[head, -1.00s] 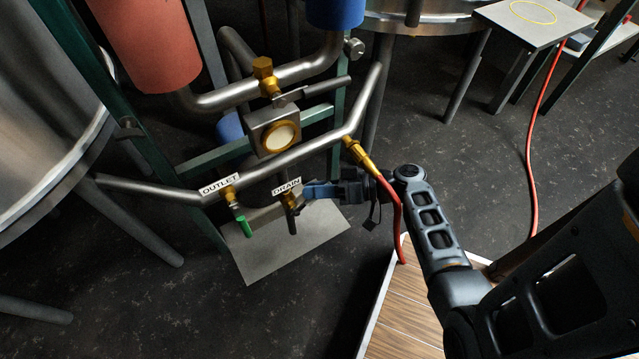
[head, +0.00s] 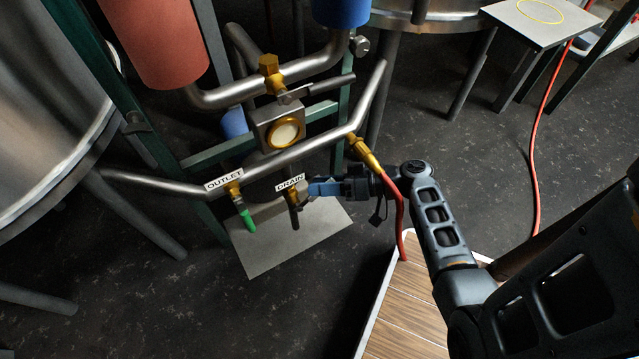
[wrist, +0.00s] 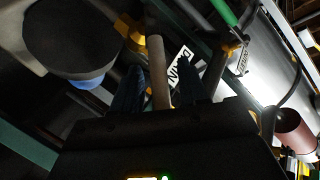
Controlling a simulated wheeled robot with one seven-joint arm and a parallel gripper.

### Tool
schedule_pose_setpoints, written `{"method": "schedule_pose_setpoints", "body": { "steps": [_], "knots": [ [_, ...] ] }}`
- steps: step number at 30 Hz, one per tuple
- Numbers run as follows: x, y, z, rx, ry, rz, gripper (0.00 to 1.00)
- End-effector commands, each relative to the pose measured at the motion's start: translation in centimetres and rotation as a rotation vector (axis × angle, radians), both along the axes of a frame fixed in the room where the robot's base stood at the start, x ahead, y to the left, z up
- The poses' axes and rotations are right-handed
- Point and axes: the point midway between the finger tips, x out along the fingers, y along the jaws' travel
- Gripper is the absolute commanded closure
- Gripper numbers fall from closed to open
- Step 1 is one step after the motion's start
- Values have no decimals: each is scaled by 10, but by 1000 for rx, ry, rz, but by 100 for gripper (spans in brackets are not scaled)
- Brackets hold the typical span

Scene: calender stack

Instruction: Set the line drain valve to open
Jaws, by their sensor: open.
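The drain valve (head: 294,207) hangs under the sloping pipe, below the white DRAIN label (head: 290,183). My gripper (head: 311,189) reaches it from the right, its blue fingers close beside the valve. In the wrist view, my gripper (wrist: 160,90) is open, with dark fingers on either side of a pale rod-like handle (wrist: 158,70). The DRAIN label (wrist: 182,66) shows just behind that handle. Whether either finger touches the handle cannot be told. The valve body is partly hidden by the fingers.
The outlet valve with a green handle (head: 248,221) is close on the left, under the OUTLET label (head: 224,180). A red hose (head: 393,190) on a brass fitting hangs right of the valve. A grey plate (head: 295,245) lies below. Pipes and a round gauge (head: 285,132) are above.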

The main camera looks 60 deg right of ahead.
Motion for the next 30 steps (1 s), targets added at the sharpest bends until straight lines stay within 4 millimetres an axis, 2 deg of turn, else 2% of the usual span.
{"method": "schedule_pose_setpoints", "body": {
  "steps": [6,12,23,30],
  "knots": [
    [-32,-13,10,0,1,-3,57],
    [-55,-23,14,-1,1,-1,57],
    [-63,-25,15,0,1,-1,57],
    [-66,-28,7,65,-4,-31,78]
  ]
}}
